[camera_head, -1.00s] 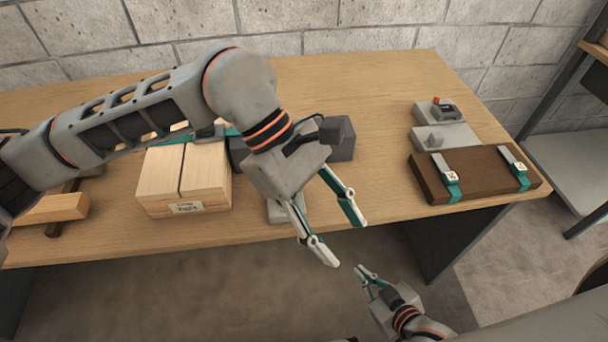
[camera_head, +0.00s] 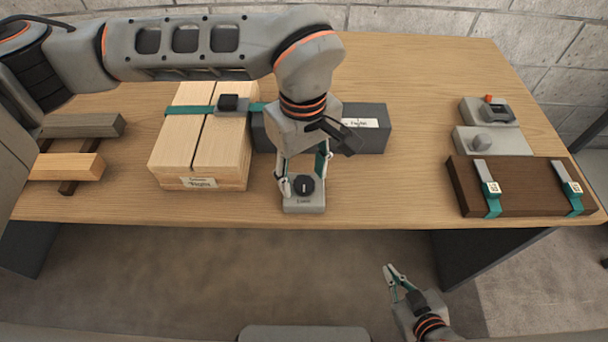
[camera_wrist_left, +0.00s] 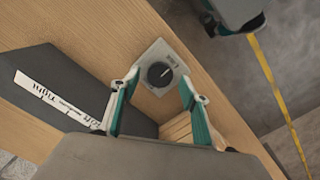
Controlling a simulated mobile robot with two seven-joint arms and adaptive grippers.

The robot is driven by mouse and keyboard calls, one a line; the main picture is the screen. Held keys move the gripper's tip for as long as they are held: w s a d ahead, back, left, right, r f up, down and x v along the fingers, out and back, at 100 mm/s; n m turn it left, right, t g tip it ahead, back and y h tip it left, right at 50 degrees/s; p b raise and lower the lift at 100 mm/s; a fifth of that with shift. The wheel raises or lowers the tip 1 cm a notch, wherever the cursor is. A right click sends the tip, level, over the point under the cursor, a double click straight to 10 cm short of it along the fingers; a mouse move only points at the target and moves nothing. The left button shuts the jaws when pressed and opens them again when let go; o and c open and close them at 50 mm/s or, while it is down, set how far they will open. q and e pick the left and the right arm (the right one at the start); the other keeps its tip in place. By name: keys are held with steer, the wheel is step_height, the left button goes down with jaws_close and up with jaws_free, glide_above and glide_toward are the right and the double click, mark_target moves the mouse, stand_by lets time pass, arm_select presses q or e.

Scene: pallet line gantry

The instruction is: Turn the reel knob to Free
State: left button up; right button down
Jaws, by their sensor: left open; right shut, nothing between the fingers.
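A black round knob (camera_head: 304,185) with a pale pointer line sits on a small grey box (camera_head: 305,206) at the table's front edge. The pointer runs roughly front to back in the head view. The lettering on the box is too small to read surely. My left gripper (camera_head: 305,178) is open above the box, its fingers on either side of the knob and apart from it. The wrist view shows the knob (camera_wrist_left: 160,74) between the open fingertips. My right gripper (camera_head: 393,272) is shut and empty, low in front of the table.
A strapped wooden stack (camera_head: 198,160) stands left of the knob box. A dark grey block (camera_head: 372,140) lies behind it. The table between is clear.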

arm_select(q)
steer(key=shift+f, duration=0.6)
steer(key=c, duration=1.1)
